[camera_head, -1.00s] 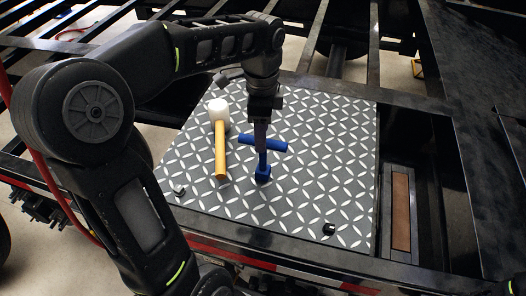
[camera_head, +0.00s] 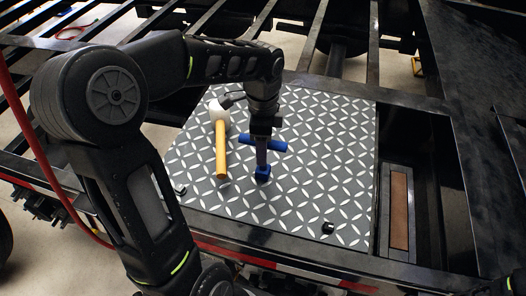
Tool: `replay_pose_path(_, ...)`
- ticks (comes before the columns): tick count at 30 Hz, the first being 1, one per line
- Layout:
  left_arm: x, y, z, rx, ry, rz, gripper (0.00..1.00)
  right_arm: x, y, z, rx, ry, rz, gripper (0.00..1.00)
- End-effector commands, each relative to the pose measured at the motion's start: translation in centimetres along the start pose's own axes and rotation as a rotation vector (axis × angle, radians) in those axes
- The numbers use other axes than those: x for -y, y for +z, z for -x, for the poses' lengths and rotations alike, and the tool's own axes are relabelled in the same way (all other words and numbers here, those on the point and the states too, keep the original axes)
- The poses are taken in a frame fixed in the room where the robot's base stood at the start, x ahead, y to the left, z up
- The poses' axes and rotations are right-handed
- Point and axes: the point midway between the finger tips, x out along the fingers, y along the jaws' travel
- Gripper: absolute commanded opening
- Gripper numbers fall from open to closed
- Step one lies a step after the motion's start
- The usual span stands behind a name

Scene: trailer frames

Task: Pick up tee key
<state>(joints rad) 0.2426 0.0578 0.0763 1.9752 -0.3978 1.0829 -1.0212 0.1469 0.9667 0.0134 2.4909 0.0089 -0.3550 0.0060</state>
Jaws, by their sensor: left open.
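The blue tee key (camera_head: 262,173) is on the patterned metal plate (camera_head: 320,180), with its crossbar running left to right and a blue block at its near end. My left gripper (camera_head: 262,142) comes down from above over the tee key, close to its crossbar. The gripper is open; its fingers are dark and partly cover the middle of the key. I cannot tell whether a finger touches it. My right gripper is not in view.
A mallet (camera_head: 221,150) with a yellow handle and white head lies on the plate just left of the tee key. A small black fitting (camera_head: 327,228) sits near the plate's front right. Dark trailer frame rails (camera_head: 446,160) surround the plate.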

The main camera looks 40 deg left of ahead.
Motion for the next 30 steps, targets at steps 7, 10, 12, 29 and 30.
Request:
replay_pose_path(7, 0.01, -0.01, 0.03, 0.0, 0.0, 0.0, 0.46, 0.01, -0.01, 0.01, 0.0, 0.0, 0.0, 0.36)
replay_pose_path(10, 0.01, 0.0, 0.03, 0.0, 0.0, 0.0, 0.38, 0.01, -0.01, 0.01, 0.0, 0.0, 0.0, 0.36)
replay_pose_path(12, 0.01, 0.0, 0.03, 0.0, 0.0, 0.0, 0.32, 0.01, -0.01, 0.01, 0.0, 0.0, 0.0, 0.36)
replay_pose_path(29, 0.0, 0.0, 0.03, 0.0, 0.0, 0.0, 0.0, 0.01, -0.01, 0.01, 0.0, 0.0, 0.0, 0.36)
replay_pose_path(30, 0.0, 0.0, 0.03, 0.0, 0.0, 0.0, 0.0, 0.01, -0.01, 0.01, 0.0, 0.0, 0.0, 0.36)
